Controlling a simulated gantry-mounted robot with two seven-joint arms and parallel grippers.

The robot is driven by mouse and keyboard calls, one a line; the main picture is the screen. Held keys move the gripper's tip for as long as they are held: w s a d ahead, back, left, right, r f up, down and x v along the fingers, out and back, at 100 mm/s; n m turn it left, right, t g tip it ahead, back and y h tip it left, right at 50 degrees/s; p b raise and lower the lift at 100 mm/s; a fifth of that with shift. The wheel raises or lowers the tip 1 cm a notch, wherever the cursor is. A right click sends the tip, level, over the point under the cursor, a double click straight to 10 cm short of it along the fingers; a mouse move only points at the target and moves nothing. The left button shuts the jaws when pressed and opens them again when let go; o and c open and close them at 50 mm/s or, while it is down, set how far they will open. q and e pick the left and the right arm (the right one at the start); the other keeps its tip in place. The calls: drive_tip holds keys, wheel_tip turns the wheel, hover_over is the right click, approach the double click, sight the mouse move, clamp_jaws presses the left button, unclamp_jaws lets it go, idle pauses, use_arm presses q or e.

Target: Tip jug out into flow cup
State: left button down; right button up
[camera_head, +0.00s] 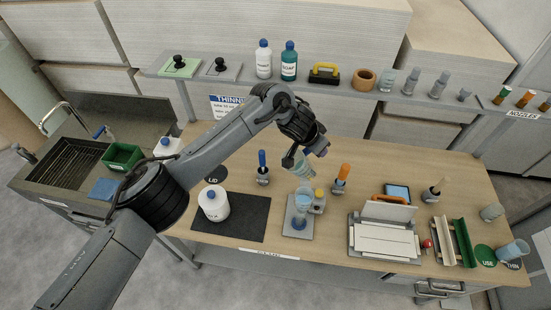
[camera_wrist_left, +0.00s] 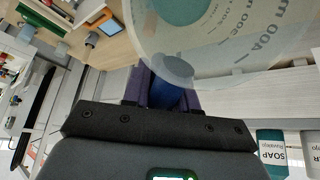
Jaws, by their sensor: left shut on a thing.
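My left gripper (camera_head: 296,157) is shut on a clear jug (camera_head: 304,167). It holds the jug tilted just above the flow cup (camera_head: 303,199), a clear cup on a grey base plate on the bench. In the left wrist view the jug (camera_wrist_left: 230,70) is large and translucent with printed volume marks, and bluish-green shows through it. The left gripper's fingers (camera_wrist_left: 165,92) close on its blue handle part. Whether liquid is running between jug and cup is too small to tell. My right gripper is not in view.
An orange-handled tool (camera_head: 342,176) and a white panelled device (camera_head: 385,238) are further right. The shelf (camera_head: 340,87) behind holds bottles and cups.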

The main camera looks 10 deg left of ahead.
use_arm(q)
drive_tip(key=d+f+m+h+p, duration=0.1)
drive_tip(key=d+f+m+h, duration=0.3)
drive_tip(key=d, duration=0.6)
drive_tip(key=s+a+t+h+b, duration=0.2)
drive_tip(key=h+b, duration=0.1)
drive_tip(key=s+a+t+h+b, duration=0.1)
drive_tip(key=shift+a+f+n+t+h+b, duration=0.25)
drive_tip(key=shift+f+n+t+h+b, duration=0.05)
drive_tip(key=shift+b, duration=0.05)
drive_tip(key=shift+s+a+r+t+h+b, duration=0.15)
drive_tip(key=shift+s+a+t+h+b, duration=0.2)
drive_tip(key=shift+b, duration=0.25)
drive_tip(key=shift+s+a+r+t+h+b, duration=0.1)
drive_tip(key=shift+a+r+t+h+b, duration=0.15)
drive_tip(key=shift+a+r+h+b, duration=0.1)
idle(0.4)
idle(0.5)
idle(0.6)
